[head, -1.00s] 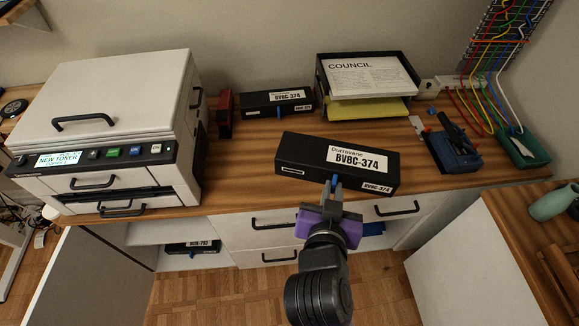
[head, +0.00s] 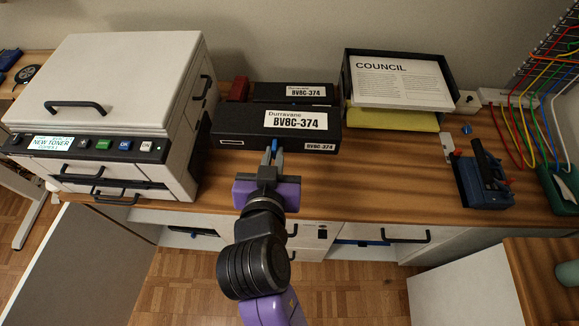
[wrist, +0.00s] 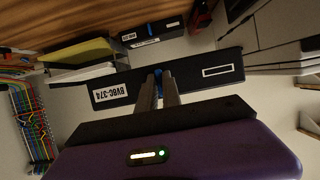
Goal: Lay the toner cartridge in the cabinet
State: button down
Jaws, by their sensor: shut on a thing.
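A black toner cartridge (head: 235,122) with a white BVBC-374 label is in my gripper (head: 274,155), which is shut on its blue tab. It is held level over the desk, its gap above the desktop hard to judge. In the wrist view the held cartridge (wrist: 195,80) spans the jaws (wrist: 158,82). A second, similar cartridge (head: 262,91) lies behind it on the desk, partly hidden. The cabinet under the desk has an open left bay (head: 190,238) with a dark thing inside; its white door (head: 85,275) stands open. My arm hides part of the cabinet front.
A white printer (head: 120,85) stands at left, its screen reading NEW TONER. A paper tray (head: 347,70), a blue stapler-like tool (head: 482,180) and coloured cables (head: 520,115) are at right. Another white panel (head: 460,290) juts forward at lower right. Desk between tray and gripper is clear.

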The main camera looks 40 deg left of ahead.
jog(key=f, duration=1.6)
jog(key=shift+w+b, duration=0.25)
jog(key=shift+b, duration=0.15)
jog(key=shift+f+b, duration=0.3)
jog(key=shift+f, duration=1.6)
jog(key=shift+f, duration=0.1)
jog(key=c, duration=1.5)
grip_release()
jog(key=shift+f, duration=0.1)
